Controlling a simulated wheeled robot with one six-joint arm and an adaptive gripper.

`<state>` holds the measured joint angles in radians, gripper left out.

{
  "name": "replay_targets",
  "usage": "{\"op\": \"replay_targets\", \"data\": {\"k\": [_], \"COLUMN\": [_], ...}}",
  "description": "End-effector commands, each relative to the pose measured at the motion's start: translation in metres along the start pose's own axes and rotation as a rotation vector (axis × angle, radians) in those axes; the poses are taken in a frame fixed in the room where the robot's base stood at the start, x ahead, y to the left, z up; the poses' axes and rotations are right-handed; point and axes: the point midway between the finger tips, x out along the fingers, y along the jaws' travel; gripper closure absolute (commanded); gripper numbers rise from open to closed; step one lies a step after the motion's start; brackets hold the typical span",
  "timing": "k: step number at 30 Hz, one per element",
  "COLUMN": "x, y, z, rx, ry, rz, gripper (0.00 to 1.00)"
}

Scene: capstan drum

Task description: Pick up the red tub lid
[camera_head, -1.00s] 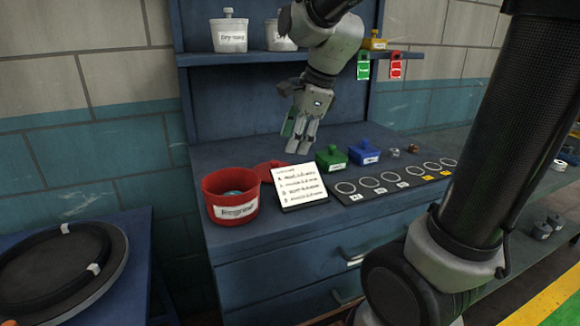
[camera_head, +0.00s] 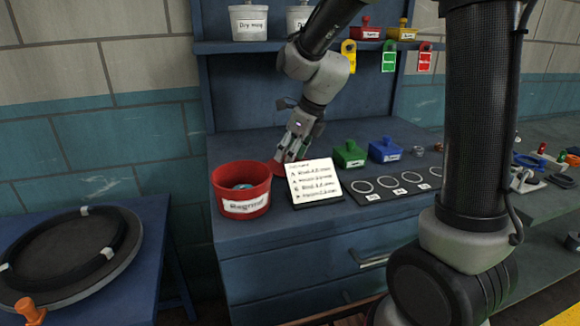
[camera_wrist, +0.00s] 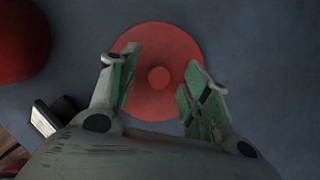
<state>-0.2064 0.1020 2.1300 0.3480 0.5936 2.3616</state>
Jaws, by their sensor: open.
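The red tub lid (camera_wrist: 160,105) is a flat red disc with a small round knob (camera_wrist: 158,78) at its centre, lying on the blue bench in the wrist view. In the head view only a sliver of the lid (camera_head: 278,168) shows, behind the card and my gripper. My gripper (camera_head: 290,157) is open and points down over the lid. In the wrist view its two green-padded fingers (camera_wrist: 160,82) stand on either side of the knob, apart from it. The height of the fingertips above the lid is hard to tell.
An open red tub (camera_head: 242,205) labelled "Regreased" or similar stands left of the lid. A white card on a stand (camera_head: 314,180) is in front of it. A green box (camera_head: 348,155) and a blue box (camera_head: 384,150) stand to the right, behind a ringed black strip (camera_head: 375,198).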

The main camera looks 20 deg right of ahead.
Motion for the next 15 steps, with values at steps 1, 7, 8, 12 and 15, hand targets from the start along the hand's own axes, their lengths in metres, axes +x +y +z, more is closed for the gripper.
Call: {"op": "replay_targets", "data": {"k": [1,7,8,12,15], "x": [0.0009,0.0006,0.0006,0.0005,0.0005], "y": [0.0,0.0001,0.0001,0.0001,0.0001], "z": [0.0002,0.0002,0.0002,0.0002,0.0002], "rx": [0.0,-0.001,-0.001,-0.001,-0.001], "ry": [-0.001,-0.001,-0.001,-0.001,-0.001], "rz": [0.0,0.0,0.0,0.0,0.0], "gripper": [0.53,0.58,0.63,0.89,1.0]}}
